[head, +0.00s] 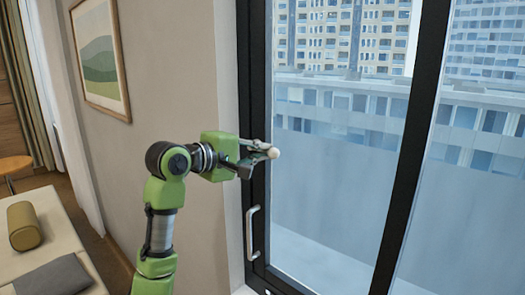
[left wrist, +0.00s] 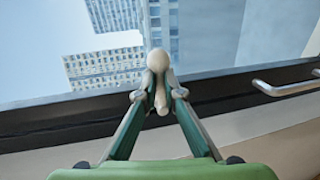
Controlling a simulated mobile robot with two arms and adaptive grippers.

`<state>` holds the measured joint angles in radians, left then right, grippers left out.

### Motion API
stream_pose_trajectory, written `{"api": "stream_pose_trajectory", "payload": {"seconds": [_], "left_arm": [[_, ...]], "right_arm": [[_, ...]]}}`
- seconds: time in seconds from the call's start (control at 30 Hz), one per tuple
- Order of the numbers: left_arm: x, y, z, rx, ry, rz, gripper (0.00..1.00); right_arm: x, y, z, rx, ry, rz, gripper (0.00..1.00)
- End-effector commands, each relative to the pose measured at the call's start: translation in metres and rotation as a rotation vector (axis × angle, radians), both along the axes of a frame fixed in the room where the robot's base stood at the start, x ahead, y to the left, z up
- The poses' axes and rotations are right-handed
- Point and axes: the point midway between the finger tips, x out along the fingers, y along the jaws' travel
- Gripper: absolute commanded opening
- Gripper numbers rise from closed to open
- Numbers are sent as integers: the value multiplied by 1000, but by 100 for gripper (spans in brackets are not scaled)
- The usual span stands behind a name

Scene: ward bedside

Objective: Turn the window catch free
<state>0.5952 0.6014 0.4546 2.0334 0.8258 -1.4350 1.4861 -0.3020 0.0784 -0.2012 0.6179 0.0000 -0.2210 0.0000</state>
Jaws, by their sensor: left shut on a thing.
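The window catch (head: 273,153) is a small pale cream piece with a rounded end, at the dark left frame of the window (head: 330,190). In the left wrist view the catch (left wrist: 158,62) shows a rounded top and a narrow stem between the fingertips. My left gripper (head: 257,150) is shut on the catch, with one finger on each side of the stem. The fingers partly hide the catch's base, so I cannot tell its exact turn angle. The window looks closed in the head view. My right gripper is not in view.
A silver pull handle (head: 252,232) is fixed to the window frame below my left gripper; it also shows at the right in the left wrist view (left wrist: 288,88). A framed picture (head: 100,58) hangs on the left wall. A bed with an olive bolster (head: 24,226) is at the lower left.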

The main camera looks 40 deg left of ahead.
Motion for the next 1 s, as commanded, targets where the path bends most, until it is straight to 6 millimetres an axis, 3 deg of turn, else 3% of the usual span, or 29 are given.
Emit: {"api": "stream_pose_trajectory", "payload": {"seconds": [0.23,0.3,0.33,0.73,0.87,1.0], "left_arm": [[0,2,1,-3,-3,5,0],[0,2,1,-3,-3,5,21],[0,2,1,-2,-4,5,25],[-4,2,2,-1,-3,2,25],[-21,4,6,0,-5,4,25],[-50,6,11,1,-5,6,25]], "right_arm": [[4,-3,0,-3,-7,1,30],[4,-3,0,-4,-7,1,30],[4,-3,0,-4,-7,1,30],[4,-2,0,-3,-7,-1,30],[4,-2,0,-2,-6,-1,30],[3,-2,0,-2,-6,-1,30]]}}
